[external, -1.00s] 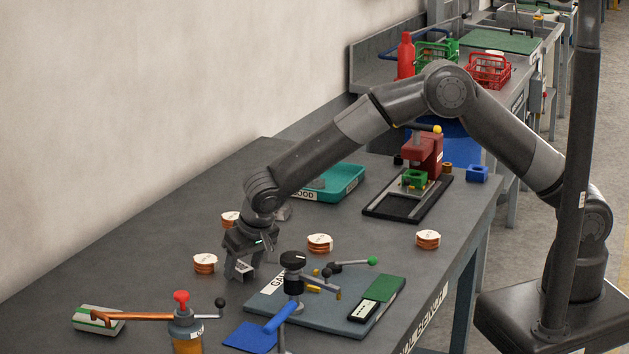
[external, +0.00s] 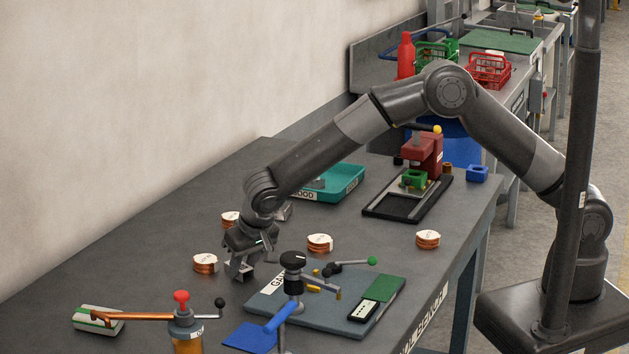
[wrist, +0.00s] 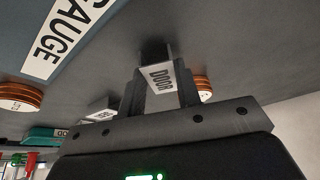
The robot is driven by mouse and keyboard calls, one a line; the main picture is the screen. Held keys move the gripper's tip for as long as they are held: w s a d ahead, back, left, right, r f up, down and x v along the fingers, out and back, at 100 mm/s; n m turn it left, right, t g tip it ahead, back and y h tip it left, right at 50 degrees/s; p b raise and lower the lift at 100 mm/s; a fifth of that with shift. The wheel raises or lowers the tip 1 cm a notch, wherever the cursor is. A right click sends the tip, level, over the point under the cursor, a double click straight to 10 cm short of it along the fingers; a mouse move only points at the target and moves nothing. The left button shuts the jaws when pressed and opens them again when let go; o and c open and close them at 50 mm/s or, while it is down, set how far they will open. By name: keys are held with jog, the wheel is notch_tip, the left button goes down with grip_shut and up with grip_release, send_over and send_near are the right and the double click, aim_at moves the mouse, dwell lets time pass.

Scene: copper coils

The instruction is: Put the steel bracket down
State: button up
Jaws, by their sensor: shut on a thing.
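The steel bracket (external: 242,270) is a small grey piece with a white label, between the fingers of my gripper (external: 240,273). My gripper points down low over the dark bench, left of the blue-grey GAUGE mat (external: 262,303). The fingers hide part of the bracket. I cannot tell whether its underside touches the bench top.
Copper coils with white tops stand close by: one left (external: 205,263), one right (external: 319,243), one behind (external: 230,219). Another grey labelled piece (external: 284,211) lies behind my gripper. A lever fixture (external: 293,275) stands on the mat. A teal tray (external: 343,184) is farther back.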

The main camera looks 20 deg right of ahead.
notch_tip(320, 180, up, 10)
jog(key=w+d+r+n+y, duration=0.1)
jog(key=w+d, duration=0.7)
jog(key=w, duration=0.4)
jog(key=w+d+r+n, duration=0.1)
jog(key=w+d, duration=0.7)
jog(key=w, duration=0.4)
jog(key=n, duration=0.2)
send_over(338, 189)
jog(key=f, duration=0.2)
jog(key=shift+g+y, duration=0.3)
jog(key=shift+g, duration=0.1)
jog(key=shift+f, duration=2.8)
jog(key=shift+f, duration=0.25)
jog(key=shift+f, duration=0.35)
jog(key=o, duration=1.1)
jog(key=shift+c, duration=0.2)
